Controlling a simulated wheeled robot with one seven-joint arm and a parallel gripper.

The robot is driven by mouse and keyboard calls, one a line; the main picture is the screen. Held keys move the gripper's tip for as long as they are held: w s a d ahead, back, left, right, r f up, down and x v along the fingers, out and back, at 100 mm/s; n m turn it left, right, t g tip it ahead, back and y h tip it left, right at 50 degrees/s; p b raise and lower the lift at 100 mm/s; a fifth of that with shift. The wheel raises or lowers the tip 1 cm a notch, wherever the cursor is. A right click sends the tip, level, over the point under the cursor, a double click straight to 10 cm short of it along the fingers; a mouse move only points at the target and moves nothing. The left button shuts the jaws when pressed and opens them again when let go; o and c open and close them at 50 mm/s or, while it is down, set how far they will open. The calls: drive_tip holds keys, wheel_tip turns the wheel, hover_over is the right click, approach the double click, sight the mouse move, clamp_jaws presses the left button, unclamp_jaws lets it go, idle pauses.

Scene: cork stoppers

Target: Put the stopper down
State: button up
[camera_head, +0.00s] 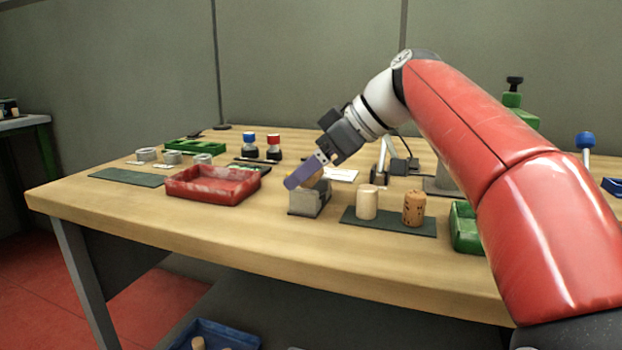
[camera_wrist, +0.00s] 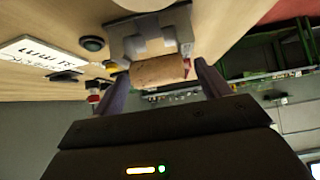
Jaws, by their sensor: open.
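A cork stopper (camera_wrist: 158,73) lies on its side at the grey metal block (camera_wrist: 135,45) in the wrist view, between my spread fingers. In the head view the block (camera_head: 309,201) stands near the front of the table, and my gripper (camera_head: 303,177) is right over it. The purple finger there hides most of the stopper; only a small tan patch shows. My gripper is open, one finger on each side of the stopper in the wrist view (camera_wrist: 163,84). Whether either finger touches the cork, I cannot tell.
A pale stopper (camera_head: 367,203) and a speckled cork (camera_head: 414,208) stand on a dark mat (camera_head: 388,222) right of the block. A red tray (camera_head: 190,196) is to the left, a green box (camera_head: 464,232) to the right. A white card (camera_head: 342,175) lies behind. Bare wood lies in front.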

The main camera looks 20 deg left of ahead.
drive_tip(key=c, duration=1.1)
